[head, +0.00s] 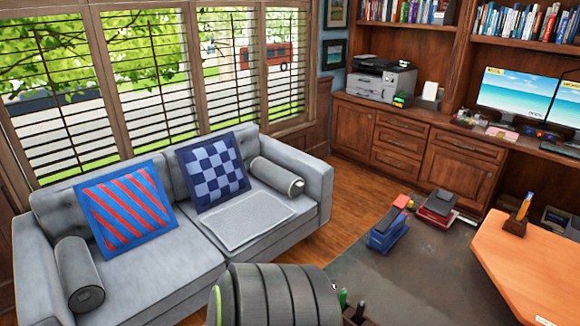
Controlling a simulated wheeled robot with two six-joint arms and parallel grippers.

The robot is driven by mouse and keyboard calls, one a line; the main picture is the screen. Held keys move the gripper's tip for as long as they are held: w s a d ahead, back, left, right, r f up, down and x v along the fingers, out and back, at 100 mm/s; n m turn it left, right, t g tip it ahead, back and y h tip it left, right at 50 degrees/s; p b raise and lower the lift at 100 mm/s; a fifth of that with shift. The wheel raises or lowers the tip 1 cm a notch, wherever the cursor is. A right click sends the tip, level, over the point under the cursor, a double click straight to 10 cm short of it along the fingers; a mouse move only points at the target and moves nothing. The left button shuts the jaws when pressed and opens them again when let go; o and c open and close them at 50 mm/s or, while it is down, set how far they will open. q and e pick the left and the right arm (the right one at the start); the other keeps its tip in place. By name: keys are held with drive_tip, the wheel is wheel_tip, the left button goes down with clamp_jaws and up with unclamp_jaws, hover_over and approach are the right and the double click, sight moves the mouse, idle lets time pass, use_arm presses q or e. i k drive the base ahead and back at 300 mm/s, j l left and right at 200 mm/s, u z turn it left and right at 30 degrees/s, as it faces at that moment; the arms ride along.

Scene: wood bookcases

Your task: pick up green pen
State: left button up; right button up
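A small green pen-like stick (342,298) stands upright at the bottom edge, just right of a dark ribbed rounded shape. It seems to be in a dark holder (355,317), which the frame's edge partly cuts off. Another dark stick stands beside it. I cannot tell for sure that the green stick is a pen. Neither of my grippers is in view.
A dark ribbed shape (280,295) fills the bottom middle. A grey sofa (150,285) with cushions is at left. An orange wood desk (530,270) at right bears a holder with an orange pen (524,205). Wood floor (355,190) shows between sofa and cabinets.

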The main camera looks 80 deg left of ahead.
sight(343, 298)
drive_tip(key=u, duration=2.05)
drive_tip(key=j, duration=0.15)
drive_tip(key=i+z, duration=0.05)
